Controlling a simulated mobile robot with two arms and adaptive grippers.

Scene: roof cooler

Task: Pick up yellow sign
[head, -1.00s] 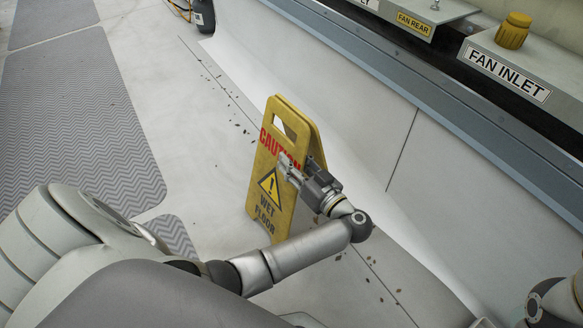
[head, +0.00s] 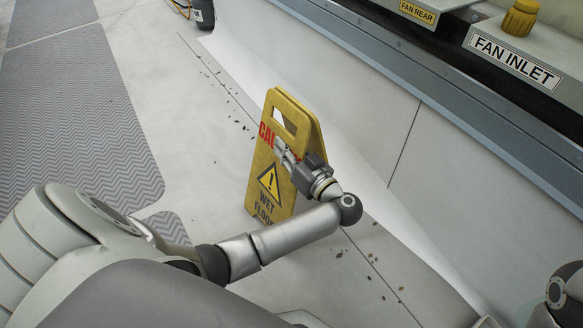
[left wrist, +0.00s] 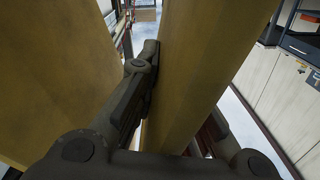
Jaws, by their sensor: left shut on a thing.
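The yellow wet-floor sign (head: 267,170) stands upright and slightly tilted near the middle of the head view, with red and black lettering and a handle slot at its top. In the left wrist view one panel of the sign (left wrist: 200,75) passes between the fingers (left wrist: 165,85), and another panel fills the left. The finger behind the panel is mostly hidden. My right arm shows only in part at the lower right of the head view; its gripper is out of frame.
A white wall (head: 440,150) with a grey ledge runs along the right. Control boxes labelled FAN INLET (head: 515,62) and FAN REAR sit above it. A grey patterned mat (head: 85,120) lies at left. Small dark debris lies on the pale floor (head: 190,120).

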